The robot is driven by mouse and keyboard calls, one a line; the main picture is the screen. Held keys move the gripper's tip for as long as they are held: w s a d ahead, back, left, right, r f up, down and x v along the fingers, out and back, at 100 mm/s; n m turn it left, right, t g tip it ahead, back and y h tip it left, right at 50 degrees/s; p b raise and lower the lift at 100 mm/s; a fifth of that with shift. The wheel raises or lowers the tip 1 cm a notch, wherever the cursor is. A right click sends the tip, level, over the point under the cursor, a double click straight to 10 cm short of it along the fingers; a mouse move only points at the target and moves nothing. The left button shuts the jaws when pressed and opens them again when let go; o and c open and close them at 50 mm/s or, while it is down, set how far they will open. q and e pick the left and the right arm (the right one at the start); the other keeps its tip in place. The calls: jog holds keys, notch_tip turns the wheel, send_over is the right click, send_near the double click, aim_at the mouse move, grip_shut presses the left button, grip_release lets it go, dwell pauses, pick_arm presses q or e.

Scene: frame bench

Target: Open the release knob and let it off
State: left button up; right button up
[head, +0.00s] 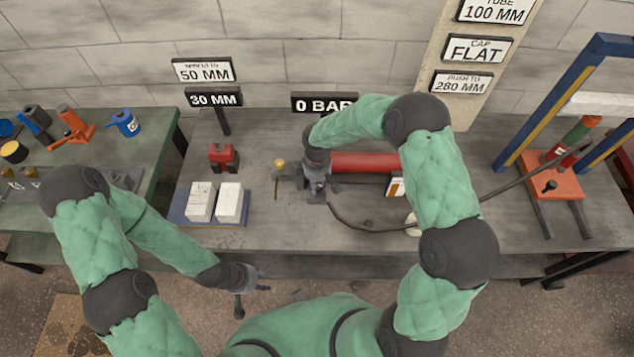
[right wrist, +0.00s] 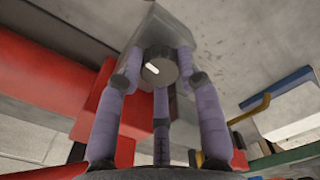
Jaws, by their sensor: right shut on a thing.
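The release knob (right wrist: 158,68) is a dark round knob with a white mark, on the end of a grey metal block (right wrist: 158,28). The fingers of my right gripper (right wrist: 160,85) are closed around it in the right wrist view. In the head view my right gripper (head: 316,188) is over the bench, at the left end of a red cylinder (head: 365,162), and hides the knob. My left gripper (head: 258,282) hangs empty in front of the bench edge, its fingers apart. A sign (head: 323,102) behind the bench reads 0 BAR.
A hose (head: 365,228) runs from near my right gripper to a blue press frame (head: 550,105) at right. White blocks (head: 229,202) on a blue tray and a red jack (head: 223,157) stand to the left. More tools fill the left table (head: 150,150).

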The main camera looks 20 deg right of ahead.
aim_at(317, 185)
jog(key=shift+s+f, duration=0.1)
jog(key=o, duration=1.1)
jog(key=shift+o, duration=0.2)
jog(key=shift+r, duration=0.65)
notch_tip(317, 185, up, 11)
jog(key=shift+f, duration=0.1)
